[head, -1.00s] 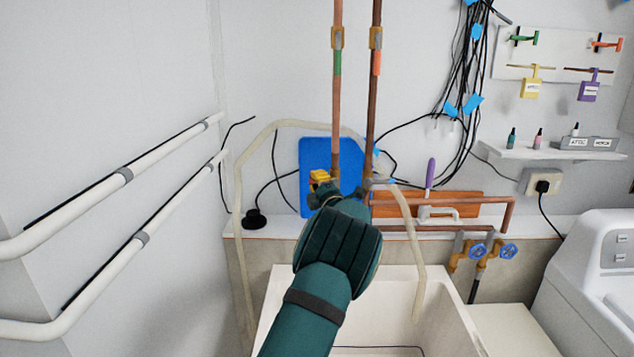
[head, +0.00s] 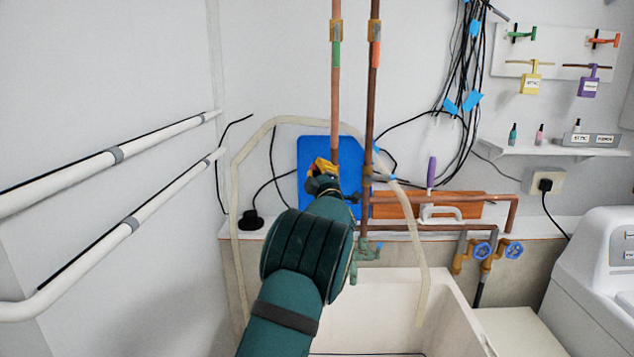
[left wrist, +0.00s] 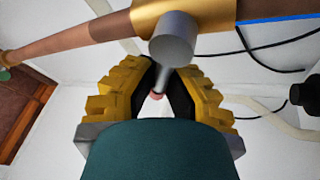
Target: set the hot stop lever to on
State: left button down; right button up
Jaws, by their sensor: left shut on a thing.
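My left gripper (head: 321,169) is at the foot of the green-banded copper pipe (head: 335,100), in front of the blue board (head: 348,165). In the left wrist view the gripper (left wrist: 160,88) has its yellow fingers closed around a thin grey lever (left wrist: 163,76). The lever comes from a grey round stem (left wrist: 173,38) on a brass valve (left wrist: 215,14) in a copper pipe (left wrist: 66,44). In the head view the gripper hides this lever. I see no hot label on it. My right gripper is not in view.
An orange-banded pipe (head: 374,110) runs close to the right. A teal tap (head: 366,250) is above the white sink (head: 440,305). A pale hose (head: 238,235) loops around the area. Handrails (head: 130,226) line the left wall. Blue-wheel valves (head: 514,250) stand at the right.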

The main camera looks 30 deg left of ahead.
pick_arm(q)
jog(key=shift+w+d+r+m+t+h+b, duration=0.1)
jog(key=shift+r+m+t+h+b, duration=0.15)
jog(key=shift+m, duration=0.3)
jog(key=shift+r+m+t+h+b, duration=0.1)
jog(key=shift+m+t+b, duration=0.2)
jog(key=shift+m, duration=0.25)
jog(key=c, duration=1)
grip_release()
jog(key=shift+d, duration=0.1)
jog(key=v, duration=1.2)
